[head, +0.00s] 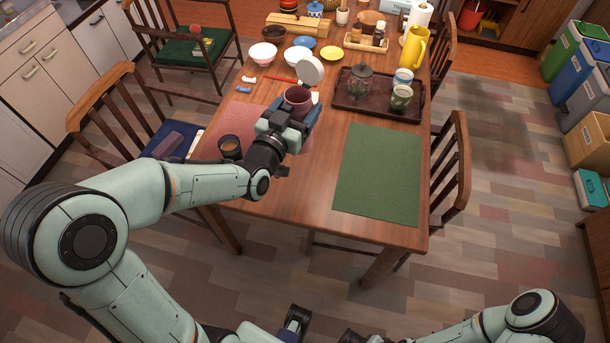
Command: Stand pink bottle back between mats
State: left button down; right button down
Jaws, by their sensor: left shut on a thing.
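My left gripper (291,112) is shut on the dark pink bottle (298,96), seen from above as a round top. The gripper hides its lower part, so I cannot tell whether it touches the table. A round white piece (310,70) shows just behind it; I cannot tell if it is joined to the bottle. The bottle is over the table's left-middle part, near the pink mat's right side. The pink mat (237,119) lies at the left, partly under my arm. The green mat (378,174) lies flat and empty at the right.
A dark tray (348,112) with a glass jar (360,84) and cups stands behind the green mat. A dark cup (230,147) stands at the pink mat's near edge. Bowls (263,54) stand farther back. Bare wood (309,178) lies between the mats. Chairs flank the table.

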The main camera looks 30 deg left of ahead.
pick_arm(q)
jog(key=shift+w, duration=0.1)
notch_tip(320, 180, down, 20)
jog(key=b, duration=0.2)
jog(key=shift+r, duration=0.25)
jog(key=shift+b, duration=0.35)
